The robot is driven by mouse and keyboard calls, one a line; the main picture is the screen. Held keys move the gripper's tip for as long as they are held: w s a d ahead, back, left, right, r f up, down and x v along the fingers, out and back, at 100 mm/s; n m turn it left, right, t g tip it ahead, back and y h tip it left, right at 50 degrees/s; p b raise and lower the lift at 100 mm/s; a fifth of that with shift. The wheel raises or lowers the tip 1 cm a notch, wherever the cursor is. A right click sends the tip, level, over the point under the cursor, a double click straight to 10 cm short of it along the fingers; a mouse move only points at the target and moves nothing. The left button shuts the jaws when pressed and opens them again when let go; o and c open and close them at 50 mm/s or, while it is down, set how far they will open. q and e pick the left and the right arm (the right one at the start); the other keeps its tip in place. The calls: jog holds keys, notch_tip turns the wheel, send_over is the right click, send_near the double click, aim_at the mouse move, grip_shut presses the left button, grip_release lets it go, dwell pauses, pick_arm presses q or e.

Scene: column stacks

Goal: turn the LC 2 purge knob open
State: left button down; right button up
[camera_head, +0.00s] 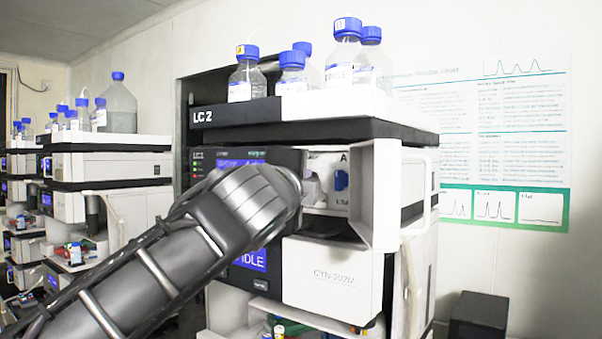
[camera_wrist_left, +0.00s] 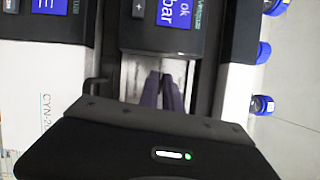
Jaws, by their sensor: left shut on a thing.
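The LC 2 unit (camera_head: 235,164) stands in the middle of the head view, with its label on the upper black front edge. Its small front door (camera_head: 376,195) is swung open to the right of a pale recess (camera_head: 325,165). A blue part (camera_head: 341,180) shows in this recess. My left gripper (camera_wrist_left: 162,92) reaches into the recess, its two dark fingers close together in the wrist view. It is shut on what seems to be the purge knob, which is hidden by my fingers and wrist. My right gripper is in neither view.
Several blue-capped bottles (camera_head: 346,55) stand on top of the unit. The open door is close to the right of my wrist. The CYN-202M module (camera_head: 330,277) is below. More instrument stacks (camera_head: 110,165) stand at left, and a dark box (camera_head: 478,316) at lower right.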

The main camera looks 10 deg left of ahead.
pick_arm(q)
jog(key=shift+n, duration=0.4)
jog(key=c, duration=1.5)
grip_release()
jog(key=shift+c, duration=0.2)
jog(key=shift+s+f, duration=0.1)
jog(key=shift+s, duration=0.3)
jog(key=s+b, duration=0.2)
jog(key=s, duration=0.5)
